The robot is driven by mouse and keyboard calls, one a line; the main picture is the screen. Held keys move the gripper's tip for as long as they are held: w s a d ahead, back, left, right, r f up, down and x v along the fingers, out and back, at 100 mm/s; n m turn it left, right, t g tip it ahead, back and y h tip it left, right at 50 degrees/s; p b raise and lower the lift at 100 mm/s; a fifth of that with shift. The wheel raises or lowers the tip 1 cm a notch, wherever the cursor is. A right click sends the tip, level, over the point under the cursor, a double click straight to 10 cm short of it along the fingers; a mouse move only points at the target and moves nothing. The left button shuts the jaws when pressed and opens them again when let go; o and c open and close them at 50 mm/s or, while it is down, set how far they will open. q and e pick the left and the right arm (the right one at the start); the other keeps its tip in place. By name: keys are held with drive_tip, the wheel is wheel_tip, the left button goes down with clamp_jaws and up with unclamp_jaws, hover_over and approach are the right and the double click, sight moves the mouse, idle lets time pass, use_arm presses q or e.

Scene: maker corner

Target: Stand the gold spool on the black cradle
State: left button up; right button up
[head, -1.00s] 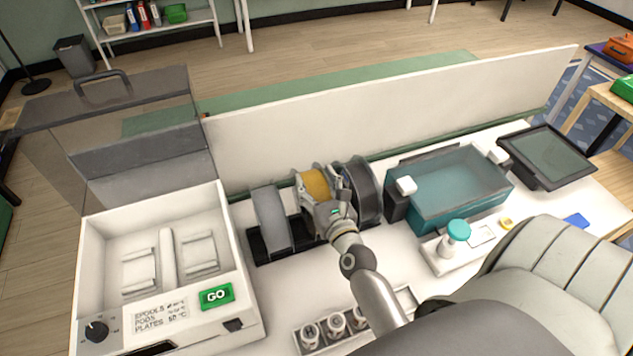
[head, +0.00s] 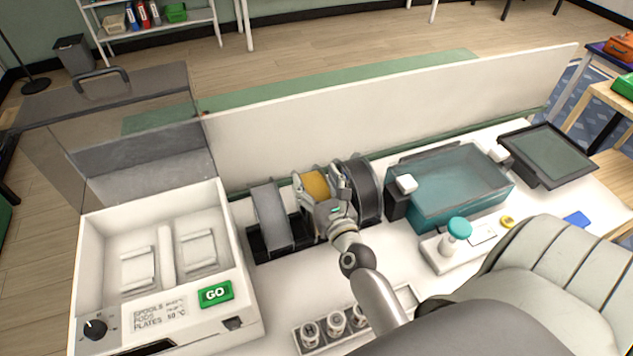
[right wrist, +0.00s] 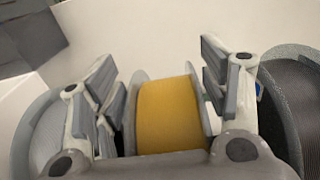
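The gold spool (head: 316,185) stands upright between the grey spool and the dark spool, in line with them. It also shows in the right wrist view (right wrist: 168,115), yellow with grey flanges. My right gripper (head: 322,190) reaches down around it, one finger at each side. In the right wrist view the fingers (right wrist: 162,85) look spread slightly wider than the flanges. The black cradle (head: 258,248) shows under the grey spool and beside my gripper. My gripper hides the gold spool's base, so its contact with the cradle is not clear. My left gripper is not in view.
The grey spool (head: 271,217) and dark spool (head: 365,188) stand close on either side. A white machine with a raised lid and a GO button (head: 215,293) is at left. A teal tank (head: 460,190) stands at right. A white panel (head: 400,115) runs behind.

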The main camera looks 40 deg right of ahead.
drive_tip(key=shift+o, duration=0.9)
drive_tip(key=shift+f, duration=0.35)
drive_tip(key=v, duration=1.2)
drive_tip(key=shift+r, duration=0.2)
